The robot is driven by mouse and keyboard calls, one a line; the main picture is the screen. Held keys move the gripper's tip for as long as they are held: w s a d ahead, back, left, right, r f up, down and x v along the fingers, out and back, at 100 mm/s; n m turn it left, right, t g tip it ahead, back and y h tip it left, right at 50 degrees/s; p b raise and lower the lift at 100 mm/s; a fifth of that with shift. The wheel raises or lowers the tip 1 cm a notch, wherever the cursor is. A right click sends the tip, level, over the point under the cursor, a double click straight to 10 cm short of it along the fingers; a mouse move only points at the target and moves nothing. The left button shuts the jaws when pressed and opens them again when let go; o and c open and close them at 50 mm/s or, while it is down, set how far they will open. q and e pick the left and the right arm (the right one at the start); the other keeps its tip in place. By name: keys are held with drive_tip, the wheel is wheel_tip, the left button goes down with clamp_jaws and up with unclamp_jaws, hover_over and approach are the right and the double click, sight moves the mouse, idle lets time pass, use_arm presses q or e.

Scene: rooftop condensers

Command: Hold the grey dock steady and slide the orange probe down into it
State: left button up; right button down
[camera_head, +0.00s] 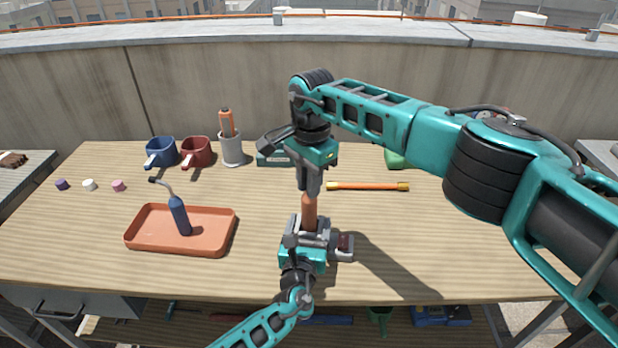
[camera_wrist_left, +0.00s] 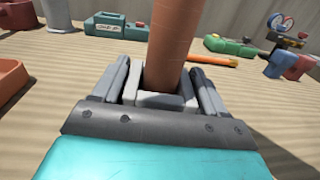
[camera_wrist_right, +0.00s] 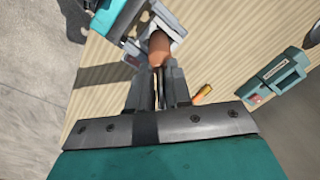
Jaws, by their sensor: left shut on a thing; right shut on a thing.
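The grey dock (camera_head: 319,223) stands in the jaws of my left gripper (camera_head: 305,238), over the front middle of the table. In the left wrist view the dock (camera_wrist_left: 160,100) is clasped from both sides. The orange probe (camera_head: 309,212) hangs upright from my right gripper (camera_head: 309,190), which is shut on its upper end. In the left wrist view the probe (camera_wrist_left: 171,45) reaches down into the dock's open mouth, slightly leaning. Its lower tip is hidden by the dock walls, so its depth is unclear. The right wrist view shows the probe (camera_wrist_right: 160,50) above the dock (camera_wrist_right: 172,22).
An orange bar (camera_head: 365,186) lies right of my right gripper. The table's right front is clear.

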drive_tip(key=shift+f, duration=0.25)
idle(0.3)
drive_tip(key=shift+f, duration=0.4)
drive_tip(key=shift+f, duration=0.2)
drive_tip(key=shift+f, duration=0.15)
drive_tip(key=c, duration=1)
unclamp_jaws()
wheel_tip(320, 180, up, 12)
drive_tip(key=shift+d, duration=0.15)
